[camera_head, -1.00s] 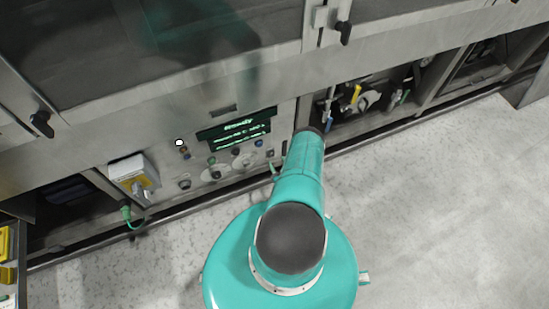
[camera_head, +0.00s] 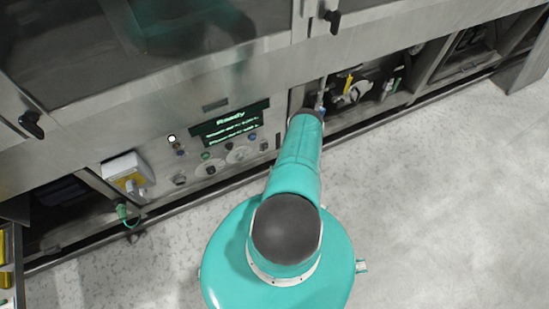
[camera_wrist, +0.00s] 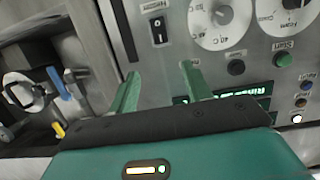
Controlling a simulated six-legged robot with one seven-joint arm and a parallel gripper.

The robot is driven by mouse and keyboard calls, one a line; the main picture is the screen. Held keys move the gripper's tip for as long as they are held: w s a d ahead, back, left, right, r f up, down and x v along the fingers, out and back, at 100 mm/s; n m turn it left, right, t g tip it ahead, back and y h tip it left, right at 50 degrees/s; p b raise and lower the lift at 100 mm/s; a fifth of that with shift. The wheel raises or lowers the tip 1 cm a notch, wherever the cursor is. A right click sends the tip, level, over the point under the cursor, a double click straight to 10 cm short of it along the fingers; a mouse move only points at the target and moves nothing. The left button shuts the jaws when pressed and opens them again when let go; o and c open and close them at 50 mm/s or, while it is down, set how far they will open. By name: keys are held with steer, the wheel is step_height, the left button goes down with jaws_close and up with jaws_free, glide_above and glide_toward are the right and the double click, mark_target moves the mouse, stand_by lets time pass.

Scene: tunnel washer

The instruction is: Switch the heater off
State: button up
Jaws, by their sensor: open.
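The control panel (camera_head: 190,160) is on the machine's front, with a lit display (camera_head: 232,122) whose top line reads Ready. In the wrist view a black rocker switch (camera_wrist: 158,30) stands upright in the picture on the grey panel, with a small label above it that I cannot read surely. In the head view my arm hides the gripper.
Beside the switch are a white dial (camera_wrist: 220,20), a black button (camera_wrist: 236,67) and a green button (camera_wrist: 283,60). An open bay with valves and hoses (camera_wrist: 60,95) lies left. A grey box (camera_head: 127,172) juts from the front. The floor (camera_head: 430,200) is clear at right.

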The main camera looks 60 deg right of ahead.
mark_target(266, 145)
steer(key=shift+g+y, duration=0.4)
steer(key=shift+g, duration=0.3)
steer(key=x, duration=0.4)
steer(key=r+x, duration=0.1)
steer(key=x, duration=0.4)
steer(key=w+r+x, duration=0.1)
steer(key=x, duration=0.3)
steer(key=shift+w+d+r, duration=0.15)
steer(key=shift+w+d, duration=0.1)
steer(key=shift+d, duration=0.05)
steer(key=shift+c, duration=0.4)
steer(key=c, duration=0.9)
steer(key=shift+s+a+t, duration=0.15)
steer(key=shift+s+t, duration=0.05)
steer(key=shift+t, duration=0.2)
steer(key=shift+s+f+t+h, duration=0.15)
steer(key=shift+f+t+h, duration=0.2)
steer(key=shift+t+h, duration=0.3)
